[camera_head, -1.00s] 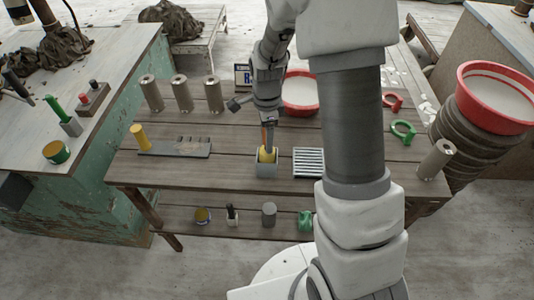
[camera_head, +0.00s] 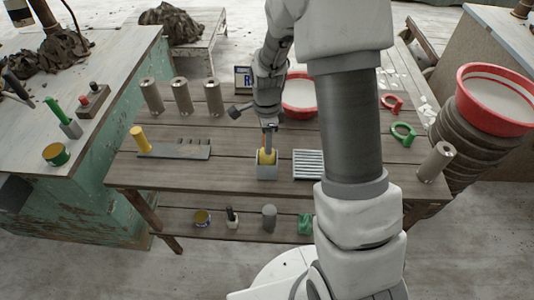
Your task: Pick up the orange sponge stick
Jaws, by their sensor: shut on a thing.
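A small grey square holder (camera_head: 266,172) stands near the front edge of the wooden table. A yellow-orange sponge-like head (camera_head: 267,157) shows in its mouth, with a thin stick rising from it. I take this to be the orange sponge stick. My gripper (camera_head: 269,133) points down over the holder and is shut on the upper part of the stick. The fingertips are small and partly dark in this view. The stick's lower end is hidden in the holder. I cannot tell whether it has risen at all.
A grey slatted rack (camera_head: 308,165) lies just right of the holder. A dark toothed board (camera_head: 180,152) with a yellow cylinder (camera_head: 140,139) is to the left. A red-rimmed bowl (camera_head: 299,96) and several metal cylinders (camera_head: 182,97) stand behind. My arm hides part of the table.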

